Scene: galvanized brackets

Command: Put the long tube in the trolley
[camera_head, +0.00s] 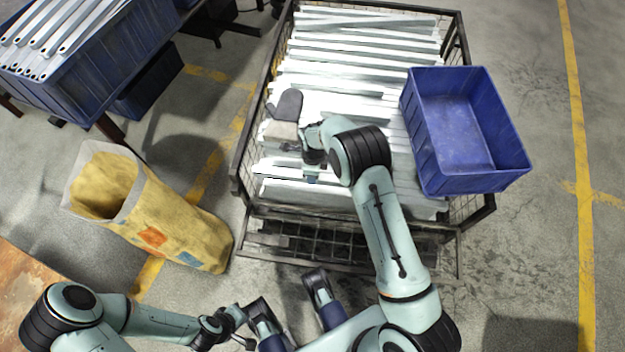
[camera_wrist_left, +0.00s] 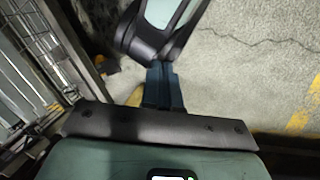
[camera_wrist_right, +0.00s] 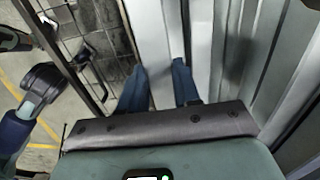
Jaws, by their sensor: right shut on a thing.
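The trolley (camera_head: 243,150) is a dark wire cage filled with long white tubes lying crosswise. My right gripper (camera_head: 311,178) is over the near part of this load. In the right wrist view its blue fingers (camera_wrist_right: 161,88) stand on either side of a long white tube (camera_wrist_right: 150,35) and are shut on it. That tube lies close beside other white tubes, within the trolley's outline; whether it rests on them I cannot tell. My left gripper (camera_head: 238,318) is low, outside the trolley's near side. In the left wrist view its blue fingers (camera_wrist_left: 163,88) are together, with nothing seen between them.
A blue crate (camera_head: 455,125), empty, sits on the trolley's right side. A grey glove-like item (camera_head: 286,104) and a beige block (camera_head: 281,131) lie on the tubes. A blue bin (camera_head: 90,80) of metal strips stands far left.

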